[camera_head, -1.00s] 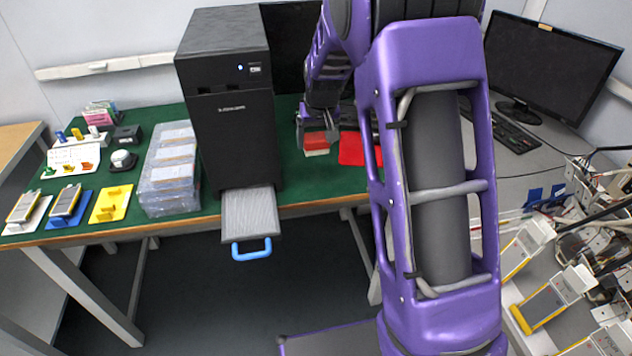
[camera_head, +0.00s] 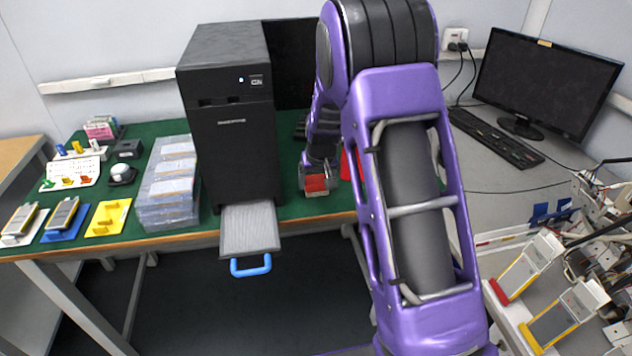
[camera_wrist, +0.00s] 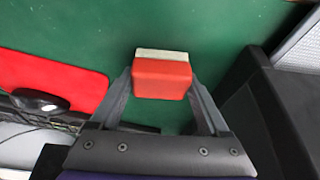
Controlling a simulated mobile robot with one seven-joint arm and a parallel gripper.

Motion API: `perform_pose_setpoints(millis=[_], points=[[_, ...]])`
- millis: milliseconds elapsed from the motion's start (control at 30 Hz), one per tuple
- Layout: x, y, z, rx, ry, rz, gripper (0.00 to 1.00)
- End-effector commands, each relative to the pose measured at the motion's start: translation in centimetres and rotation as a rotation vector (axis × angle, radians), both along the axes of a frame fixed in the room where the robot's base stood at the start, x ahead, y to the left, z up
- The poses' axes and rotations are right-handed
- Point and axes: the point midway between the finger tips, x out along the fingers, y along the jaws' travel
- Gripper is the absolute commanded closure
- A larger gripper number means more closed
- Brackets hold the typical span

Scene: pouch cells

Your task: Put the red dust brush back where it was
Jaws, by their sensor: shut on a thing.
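The red dust brush (camera_wrist: 162,80) has a red block body with a pale strip along one side. In the wrist view it sits between the two fingers of my gripper (camera_wrist: 160,95), which is shut on it. In the head view the brush (camera_head: 316,184) shows at the end of my gripper (camera_head: 318,178), over the green table near its front edge, right of the black tower. I cannot tell how far it is above the table.
The black tower (camera_head: 232,140) with a pulled-out grey tray (camera_head: 250,228) and blue handle stands left of my gripper. A red mat (camera_wrist: 50,80) with a black mouse (camera_wrist: 38,100) lies beside the brush. A stack of clear boxes (camera_head: 168,185) is further left.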

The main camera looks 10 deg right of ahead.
Motion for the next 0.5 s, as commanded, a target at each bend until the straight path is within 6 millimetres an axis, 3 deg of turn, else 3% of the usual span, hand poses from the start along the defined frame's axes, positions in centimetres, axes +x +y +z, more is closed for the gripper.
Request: perform_pose_setpoints(millis=[233,267,367,500], points=[[0.04,0.02,-0.32,0.000,-0.001,0.000,0.81],[0.02,0.02,-0.29,0.000,-0.001,0.000,0.19],[0.02,0.02,-0.19,0.000,-0.001,0.000,0.01],[0.03,0.02,-0.18,0.000,-0.001,0.000,0.00]])
